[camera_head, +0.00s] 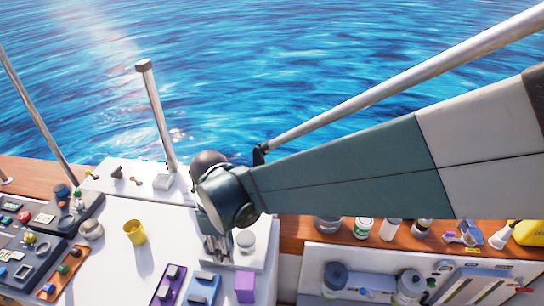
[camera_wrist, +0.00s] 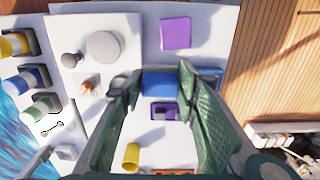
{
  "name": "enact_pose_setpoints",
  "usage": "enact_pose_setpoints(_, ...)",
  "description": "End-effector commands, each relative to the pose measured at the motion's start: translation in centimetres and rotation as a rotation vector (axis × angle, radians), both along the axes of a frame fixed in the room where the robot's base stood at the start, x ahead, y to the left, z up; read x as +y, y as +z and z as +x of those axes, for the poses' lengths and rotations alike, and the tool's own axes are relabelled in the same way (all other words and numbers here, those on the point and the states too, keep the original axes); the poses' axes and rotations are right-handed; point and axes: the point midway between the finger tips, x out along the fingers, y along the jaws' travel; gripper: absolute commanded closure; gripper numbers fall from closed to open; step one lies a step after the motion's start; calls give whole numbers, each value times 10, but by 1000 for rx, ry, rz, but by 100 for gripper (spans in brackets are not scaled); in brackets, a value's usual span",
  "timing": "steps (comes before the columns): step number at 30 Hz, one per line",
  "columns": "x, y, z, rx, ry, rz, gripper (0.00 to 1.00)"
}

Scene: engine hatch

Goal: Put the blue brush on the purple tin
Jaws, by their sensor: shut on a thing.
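My gripper (camera_wrist: 155,88) is shut on a blue block-like thing, which I take for the blue brush (camera_wrist: 160,84); it sits between the fingertips in the wrist view. In the head view the fingers (camera_head: 216,250) point down over the white surface, and I cannot make out the brush there. The purple tin (camera_head: 244,287) stands on the white surface, to the right of and below the gripper. It also shows in the wrist view (camera_wrist: 175,33), above the held thing and apart from it. Its top looks bare.
A blue piece with dark parts (camera_head: 203,289) and a purple one (camera_head: 168,286) lie close to the gripper. A yellow cup (camera_head: 135,232) stands to the left. A round white container (camera_head: 245,240) stands behind the tin. Bottles line the wooden ledge (camera_head: 292,230) at right.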

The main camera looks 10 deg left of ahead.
Motion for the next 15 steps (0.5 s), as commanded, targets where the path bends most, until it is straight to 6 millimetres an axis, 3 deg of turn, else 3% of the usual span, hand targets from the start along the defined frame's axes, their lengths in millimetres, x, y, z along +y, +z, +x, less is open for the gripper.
enact_pose_setpoints(6, -35, 11, -19, 0, -1, 0, 82)
enact_pose_setpoints(15, -53, 14, -31, 0, 0, 0, 82)
